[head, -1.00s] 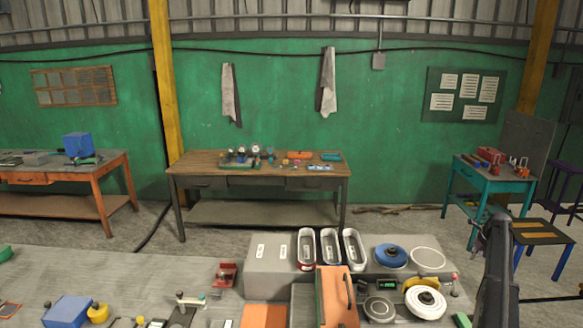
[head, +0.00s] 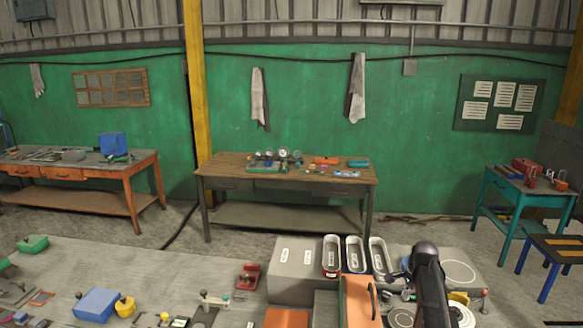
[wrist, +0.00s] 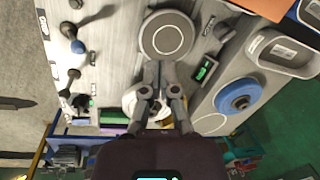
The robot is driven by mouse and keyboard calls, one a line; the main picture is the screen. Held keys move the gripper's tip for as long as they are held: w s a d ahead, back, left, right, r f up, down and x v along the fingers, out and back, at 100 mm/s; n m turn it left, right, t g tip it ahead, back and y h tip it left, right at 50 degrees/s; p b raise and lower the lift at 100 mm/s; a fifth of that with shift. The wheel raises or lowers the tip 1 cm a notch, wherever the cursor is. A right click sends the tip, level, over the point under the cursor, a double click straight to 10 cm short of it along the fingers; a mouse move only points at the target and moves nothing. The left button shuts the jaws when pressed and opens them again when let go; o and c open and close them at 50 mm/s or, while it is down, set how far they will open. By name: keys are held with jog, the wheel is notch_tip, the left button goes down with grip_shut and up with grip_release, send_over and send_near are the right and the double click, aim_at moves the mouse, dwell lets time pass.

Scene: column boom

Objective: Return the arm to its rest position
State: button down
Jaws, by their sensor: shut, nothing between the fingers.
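My gripper (wrist: 163,76) is shut and empty in the wrist view, with its fingertips together. It hangs over the bench, beside a round grey plate with a pale ring (wrist: 167,36). A white round piece (wrist: 131,101) is partly hidden behind the fingers. The blue disc (wrist: 237,98) shows in the wrist view, apart from the fingers.
Several narrow white trays (head: 354,255) and an orange panel with a black handle (head: 361,302) stand left of my arm. A small green display (wrist: 203,71) is close right of the fingers. The wooden table (head: 285,179) is farther back, across open floor.

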jog(key=s+a+n, duration=1.5)
jog(key=s+a, duration=0.3)
jog(key=a, duration=0.3)
notch_tip(320, 180, down, 16)
jog(key=s+g+b, duration=0.1)
jog(key=s+b, duration=0.1)
jog(key=b, duration=1.4)
jog(key=shift+s+d+g+h, duration=0.2)
jog(key=shift+d+g+h, duration=0.1)
jog(key=shift+h, duration=0.1)
